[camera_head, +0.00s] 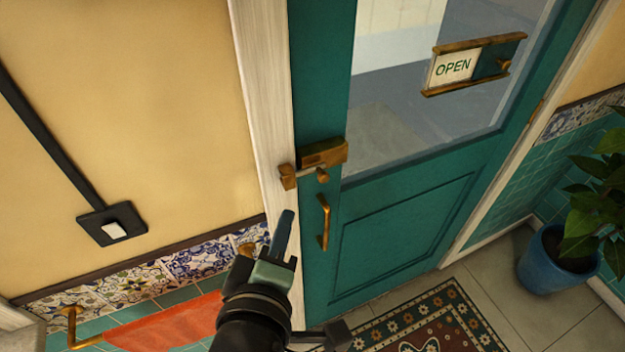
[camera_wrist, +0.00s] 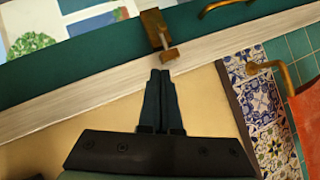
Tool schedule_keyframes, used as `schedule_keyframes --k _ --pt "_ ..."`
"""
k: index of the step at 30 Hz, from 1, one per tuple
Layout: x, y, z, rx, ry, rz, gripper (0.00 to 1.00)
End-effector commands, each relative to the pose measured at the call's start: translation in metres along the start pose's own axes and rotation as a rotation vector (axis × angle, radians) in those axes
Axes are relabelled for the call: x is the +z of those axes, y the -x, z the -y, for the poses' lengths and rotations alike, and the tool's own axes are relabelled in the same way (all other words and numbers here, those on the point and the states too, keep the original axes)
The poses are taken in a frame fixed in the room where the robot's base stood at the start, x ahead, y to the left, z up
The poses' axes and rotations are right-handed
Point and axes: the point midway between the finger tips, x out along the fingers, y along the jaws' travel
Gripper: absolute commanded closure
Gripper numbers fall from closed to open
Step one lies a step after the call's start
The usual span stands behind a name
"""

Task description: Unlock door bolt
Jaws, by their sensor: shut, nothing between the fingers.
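The brass door bolt (camera_head: 322,155) is mounted on the left edge of the teal door (camera_head: 410,245), with a small knob below its body. Its brass catch (camera_head: 287,177) sits on the white door frame. A brass pull handle (camera_head: 324,222) is below the bolt. My gripper (camera_head: 286,215) is shut and empty, below and left of the bolt, apart from it in the head view. In the wrist view the bolt (camera_wrist: 152,28) and catch (camera_wrist: 169,54) lie just beyond my fingertips (camera_wrist: 160,73).
An OPEN sign (camera_head: 453,68) hangs on the door glass. A light switch (camera_head: 114,226) is on the wall at left. A red towel (camera_head: 175,325) hangs from a brass rail. A potted plant (camera_head: 556,258) stands at right, and a patterned rug (camera_head: 425,320) lies before the door.

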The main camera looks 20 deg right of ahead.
Motion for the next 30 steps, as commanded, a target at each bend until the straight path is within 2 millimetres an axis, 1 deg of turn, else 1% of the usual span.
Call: schedule_keyframes --k 5,8,11,18,23,27,30 --pt "0.000 -0.003 -0.001 0.000 0.000 0.001 1.00" --pt "0.000 -0.012 -0.001 0.001 0.001 0.002 1.00" --pt "0.000 -0.028 -0.002 0.000 -0.001 0.003 1.00" --pt "-0.001 -0.073 -0.003 0.000 -0.001 0.002 1.00" --pt "0.000 -0.100 -0.003 0.000 -0.001 0.003 1.00" --pt "0.016 -0.115 -0.003 -0.001 -0.001 0.004 1.00" --pt "0.022 -0.123 -0.002 -0.001 -0.001 0.001 1.00"
